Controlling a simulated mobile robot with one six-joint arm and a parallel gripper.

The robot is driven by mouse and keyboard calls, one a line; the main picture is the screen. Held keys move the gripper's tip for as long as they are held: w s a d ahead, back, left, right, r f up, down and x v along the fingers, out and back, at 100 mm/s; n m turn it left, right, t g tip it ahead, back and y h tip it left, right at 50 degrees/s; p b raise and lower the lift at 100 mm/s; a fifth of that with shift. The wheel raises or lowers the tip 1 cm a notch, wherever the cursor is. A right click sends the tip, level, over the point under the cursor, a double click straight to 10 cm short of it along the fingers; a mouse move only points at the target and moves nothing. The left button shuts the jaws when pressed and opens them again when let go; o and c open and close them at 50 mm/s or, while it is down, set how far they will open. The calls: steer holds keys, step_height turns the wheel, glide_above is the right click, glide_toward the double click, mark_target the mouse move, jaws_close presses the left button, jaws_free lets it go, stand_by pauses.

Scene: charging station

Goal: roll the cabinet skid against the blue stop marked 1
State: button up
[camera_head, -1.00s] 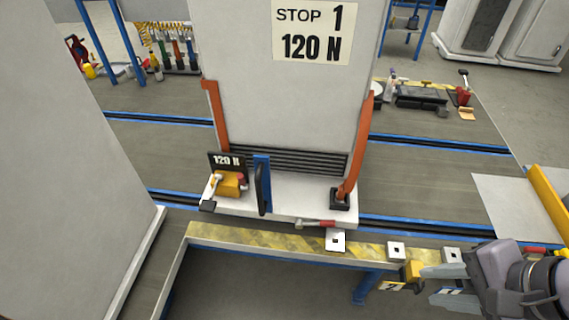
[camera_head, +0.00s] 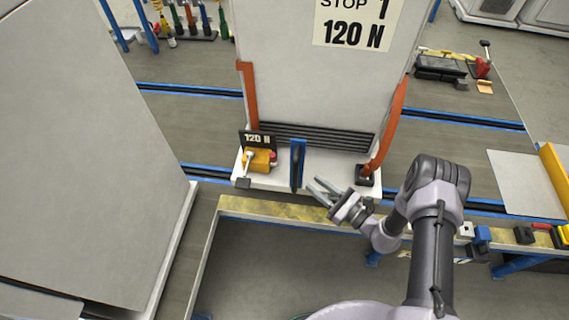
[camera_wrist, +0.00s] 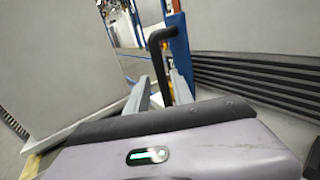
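The cabinet skid is a white base (camera_head: 225,178) carrying a tall grey cabinet (camera_head: 312,85) labelled "STOP 1, 120 N", held by orange straps. A black handle (camera_head: 294,168) on a blue upright (camera_head: 299,152) stands at its front; the handle also shows in the wrist view (camera_wrist: 158,62). My gripper (camera_head: 314,187) is open just right of the handle. In the wrist view, my gripper's fingers (camera_wrist: 160,90) appear either side of the handle bar, without visible closing on it. A blue block (camera_head: 482,234) sits at the rail's right; its number is unreadable.
Blue-edged floor tracks (camera_head: 210,173) run left to right. A large grey cabinet (camera_head: 90,140) fills the left. A yellow clamp unit (camera_head: 258,160) with a "120 N" plate (camera_head: 257,139) sits on the skid.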

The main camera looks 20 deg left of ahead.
steer(key=b+x, duration=0.1)
steer(key=x, duration=1.1)
steer(key=shift+b, duration=0.3)
steer(key=shift+a, duration=0.1)
steer(key=shift+f, duration=0.1)
jaws_close()
stand_by(0.5)
